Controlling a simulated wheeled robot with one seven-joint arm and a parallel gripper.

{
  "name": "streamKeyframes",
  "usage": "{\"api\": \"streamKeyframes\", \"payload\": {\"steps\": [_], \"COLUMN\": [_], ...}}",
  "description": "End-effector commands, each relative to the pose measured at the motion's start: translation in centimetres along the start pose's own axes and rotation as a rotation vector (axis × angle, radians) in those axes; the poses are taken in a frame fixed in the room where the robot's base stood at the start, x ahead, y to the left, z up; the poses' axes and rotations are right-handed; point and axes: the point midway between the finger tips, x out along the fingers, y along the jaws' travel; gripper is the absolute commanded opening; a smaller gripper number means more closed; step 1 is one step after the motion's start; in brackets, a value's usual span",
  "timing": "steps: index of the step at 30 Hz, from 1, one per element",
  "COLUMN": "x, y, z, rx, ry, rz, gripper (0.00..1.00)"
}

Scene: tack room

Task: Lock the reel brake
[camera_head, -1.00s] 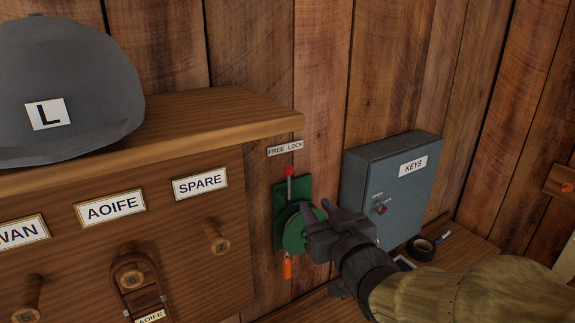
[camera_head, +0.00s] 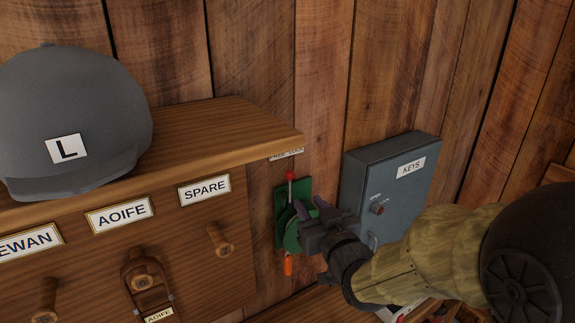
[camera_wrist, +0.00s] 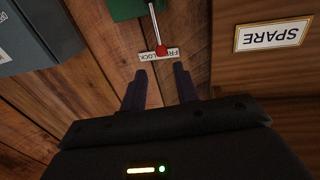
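The green reel (camera_head: 293,226) is mounted on the plank wall between the wooden rack and the key box. Its brake lever, a thin metal rod with a red knob (camera_head: 291,175), points up; it also shows in the wrist view (camera_wrist: 161,50). A FREE LOCK label (camera_head: 286,154) is above it, partly hidden by the shelf edge in the head view. An orange piece (camera_head: 288,264) hangs below the reel. My gripper (camera_head: 308,210) is in front of the reel and hides part of it. In the wrist view its fingers (camera_wrist: 160,88) are apart with nothing between them, near the knob.
The grey KEYS box (camera_head: 390,190) is close on the right of my gripper. The wooden rack (camera_head: 240,135) with pegs and name labels is on the left, with a grey helmet (camera_head: 75,110) on top. A SPARE label (camera_wrist: 273,35) shows in the wrist view.

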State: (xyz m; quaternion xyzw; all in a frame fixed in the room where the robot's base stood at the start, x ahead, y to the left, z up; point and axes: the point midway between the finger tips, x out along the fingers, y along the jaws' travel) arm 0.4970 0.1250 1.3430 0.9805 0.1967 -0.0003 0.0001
Motion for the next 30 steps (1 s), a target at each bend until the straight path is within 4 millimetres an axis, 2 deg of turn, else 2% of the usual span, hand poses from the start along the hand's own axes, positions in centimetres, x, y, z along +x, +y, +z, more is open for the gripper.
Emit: {"api": "streamKeyframes", "payload": {"steps": [24, 30], "x": [11.4, 13.6], "y": [-0.2, -0.2], "z": [-0.2, -0.1], "rx": [0.002, 0.0], "ry": [0.0, 0.001], "rz": [-0.003, -0.004], "gripper": [0.31, 0.31]}}
